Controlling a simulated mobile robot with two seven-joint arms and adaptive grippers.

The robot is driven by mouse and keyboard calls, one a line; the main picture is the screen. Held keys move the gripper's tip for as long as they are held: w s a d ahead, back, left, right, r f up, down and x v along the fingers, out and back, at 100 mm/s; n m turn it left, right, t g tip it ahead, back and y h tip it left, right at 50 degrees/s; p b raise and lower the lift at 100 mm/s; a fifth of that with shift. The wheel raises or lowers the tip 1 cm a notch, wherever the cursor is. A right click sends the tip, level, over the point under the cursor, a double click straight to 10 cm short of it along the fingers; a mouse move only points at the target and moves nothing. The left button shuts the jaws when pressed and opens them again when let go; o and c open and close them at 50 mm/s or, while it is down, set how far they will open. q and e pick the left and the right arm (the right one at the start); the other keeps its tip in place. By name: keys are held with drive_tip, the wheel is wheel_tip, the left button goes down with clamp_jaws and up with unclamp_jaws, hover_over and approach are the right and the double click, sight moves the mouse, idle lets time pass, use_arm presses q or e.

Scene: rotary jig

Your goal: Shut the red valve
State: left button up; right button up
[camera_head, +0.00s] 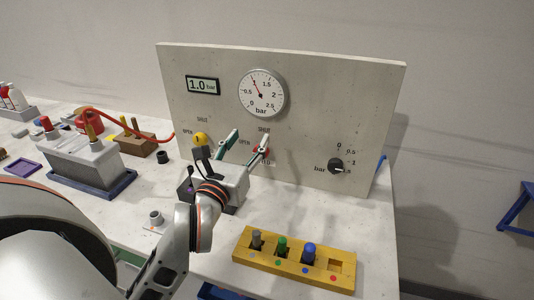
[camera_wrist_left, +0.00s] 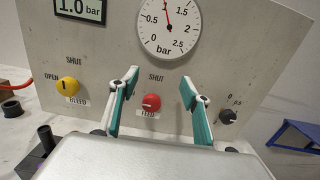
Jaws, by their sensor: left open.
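The red valve (camera_wrist_left: 151,103) is a round knob on the upright panel, above a FEED label. Its pale mark lies about level, with SHUT printed above it. In the head view the red valve (camera_head: 264,153) is partly hidden by a finger. My left gripper (camera_wrist_left: 160,84) is open and empty; it also shows in the head view (camera_head: 247,142). In the wrist view its two green-padded fingers stand left and right of the red valve, apart from it. How far the tips are from the panel is hard to tell. My right gripper is not in view.
A yellow BLEED valve (camera_wrist_left: 68,86) sits left on the panel, its mark upright. A black knob (camera_head: 336,166) is at the right. The dial gauge (camera_head: 262,93) and display (camera_head: 203,85) are above. A yellow block (camera_head: 243,252) with coloured pegs stands in front on the table.

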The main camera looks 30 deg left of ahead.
use_arm(q)
wheel_tip(320, 180, down, 9)
drive_tip(key=b, duration=0.5)
drive_tip(key=x, duration=0.7)
drive_tip(key=shift+w+g, duration=0.2)
drive_tip(key=shift+g, duration=0.1)
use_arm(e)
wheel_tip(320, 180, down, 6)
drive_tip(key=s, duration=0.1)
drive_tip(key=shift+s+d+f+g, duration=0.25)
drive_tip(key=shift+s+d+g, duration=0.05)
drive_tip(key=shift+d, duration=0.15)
use_arm(q)
drive_tip(key=c, duration=1.1)
